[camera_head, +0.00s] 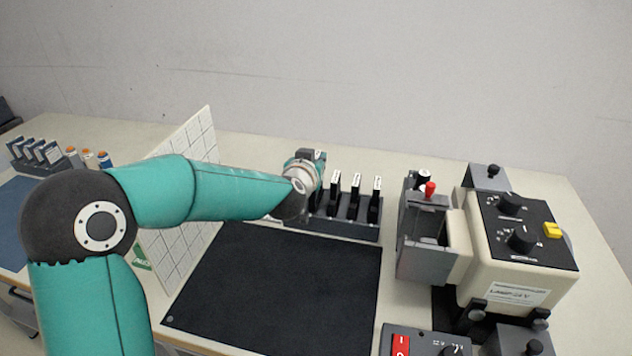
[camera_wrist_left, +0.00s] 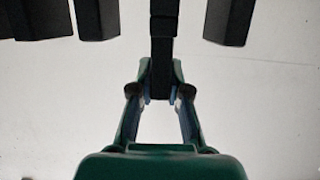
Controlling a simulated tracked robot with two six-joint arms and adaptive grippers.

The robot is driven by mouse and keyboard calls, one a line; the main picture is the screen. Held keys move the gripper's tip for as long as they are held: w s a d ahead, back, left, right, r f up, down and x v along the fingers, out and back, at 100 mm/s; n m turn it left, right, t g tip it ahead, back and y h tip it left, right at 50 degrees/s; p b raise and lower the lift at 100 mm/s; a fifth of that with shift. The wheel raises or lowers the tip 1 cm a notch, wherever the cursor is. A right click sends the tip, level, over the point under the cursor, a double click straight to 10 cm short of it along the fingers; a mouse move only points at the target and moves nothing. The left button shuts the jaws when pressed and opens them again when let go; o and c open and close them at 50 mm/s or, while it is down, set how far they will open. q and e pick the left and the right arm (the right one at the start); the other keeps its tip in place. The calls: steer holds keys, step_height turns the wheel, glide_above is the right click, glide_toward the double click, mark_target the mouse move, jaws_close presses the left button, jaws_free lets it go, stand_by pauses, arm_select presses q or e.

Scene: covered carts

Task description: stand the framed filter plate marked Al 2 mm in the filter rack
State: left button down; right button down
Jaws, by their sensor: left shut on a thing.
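My left gripper (camera_wrist_left: 160,94) is shut on the dark, narrow grip of a plate (camera_wrist_left: 161,60) in the left wrist view. Its mark cannot be read. In the head view my left wrist (camera_head: 303,180) is at the left end of the dark filter rack (camera_head: 345,229) and hides the fingers and the held plate. Several black framed plates with white labels, such as one plate (camera_head: 355,190), stand upright in the rack to the right; their marks are too small to read. Whether the held plate is seated in a slot cannot be told. My right gripper is not in view.
A black mat (camera_head: 280,285) lies clear in front of the rack. A white tiled panel (camera_head: 185,240) stands left of it. A lamp unit (camera_head: 510,265) and a grey holder (camera_head: 425,250) stand to the right. More plates (camera_head: 35,150) stand at the far left.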

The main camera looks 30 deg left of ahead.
arm_select(q)
steer(key=shift+s+f, duration=0.1)
steer(key=shift+f, duration=0.4)
step_height(320, 180, down, 4)
steer(key=shift+r+b, duration=0.15)
steer(key=shift+b, duration=0.35)
steer(key=shift+r, duration=0.1)
steer(key=c, duration=1.1)
jaws_free()
steer(key=shift+c, duration=0.2)
steer(key=v, duration=1.2)
